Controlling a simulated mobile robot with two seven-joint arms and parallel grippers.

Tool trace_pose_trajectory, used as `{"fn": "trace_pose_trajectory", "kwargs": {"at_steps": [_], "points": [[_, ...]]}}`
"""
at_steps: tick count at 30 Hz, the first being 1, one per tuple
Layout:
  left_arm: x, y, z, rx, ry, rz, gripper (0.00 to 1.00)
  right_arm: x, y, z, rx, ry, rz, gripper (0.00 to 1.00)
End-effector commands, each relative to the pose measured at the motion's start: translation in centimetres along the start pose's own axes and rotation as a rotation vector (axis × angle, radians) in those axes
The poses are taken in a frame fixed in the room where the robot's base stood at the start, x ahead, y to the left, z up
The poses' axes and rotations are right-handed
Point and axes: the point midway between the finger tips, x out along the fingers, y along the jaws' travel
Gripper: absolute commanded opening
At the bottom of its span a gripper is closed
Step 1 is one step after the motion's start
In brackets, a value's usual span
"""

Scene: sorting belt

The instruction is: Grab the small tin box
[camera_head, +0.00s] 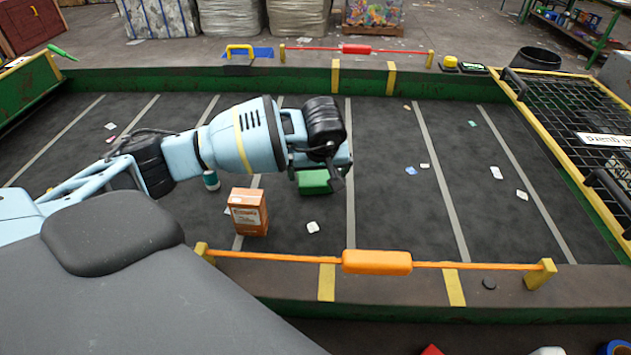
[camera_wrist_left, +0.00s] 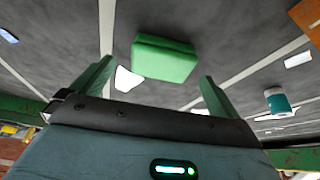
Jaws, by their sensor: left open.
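A small green box with rounded edges, which looks like the tin box (camera_head: 314,182), lies on the dark belt. My left gripper (camera_head: 327,168) is just above it in the head view and hides part of its top. In the left wrist view the green box (camera_wrist_left: 165,59) sits beyond the fingertips, roughly between the two green fingers of the left gripper (camera_wrist_left: 156,75). The fingers are spread and hold nothing. I cannot tell the exact gap to the box. My right gripper is in neither view.
An orange carton (camera_head: 248,212) stands left of the green box, with a white and teal can (camera_head: 211,180) behind it. Paper scraps lie about the belt. An orange pull-cord bar (camera_head: 376,262) crosses the near edge. A black wire grid (camera_head: 580,110) stands at right.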

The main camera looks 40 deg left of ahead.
Motion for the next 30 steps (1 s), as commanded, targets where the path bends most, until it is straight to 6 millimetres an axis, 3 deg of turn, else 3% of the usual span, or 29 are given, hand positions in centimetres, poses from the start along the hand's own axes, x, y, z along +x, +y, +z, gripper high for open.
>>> {"fn": "trace_pose_trajectory", "kwargs": {"at_steps": [9,18,27,30], "points": [[4.0,-0.3,0.0,-0.002,-0.003,-0.002,1.00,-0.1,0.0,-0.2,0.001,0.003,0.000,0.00],[4.3,-0.3,-0.1,-0.001,-0.001,-0.001,0.99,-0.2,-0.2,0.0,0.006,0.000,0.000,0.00],[4.3,-0.3,-0.1,-0.001,-0.001,-0.001,0.59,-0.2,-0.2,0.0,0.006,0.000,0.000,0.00],[4.3,-0.3,-0.1,-0.001,0.000,-0.001,0.57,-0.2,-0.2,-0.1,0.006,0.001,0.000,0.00]]}}
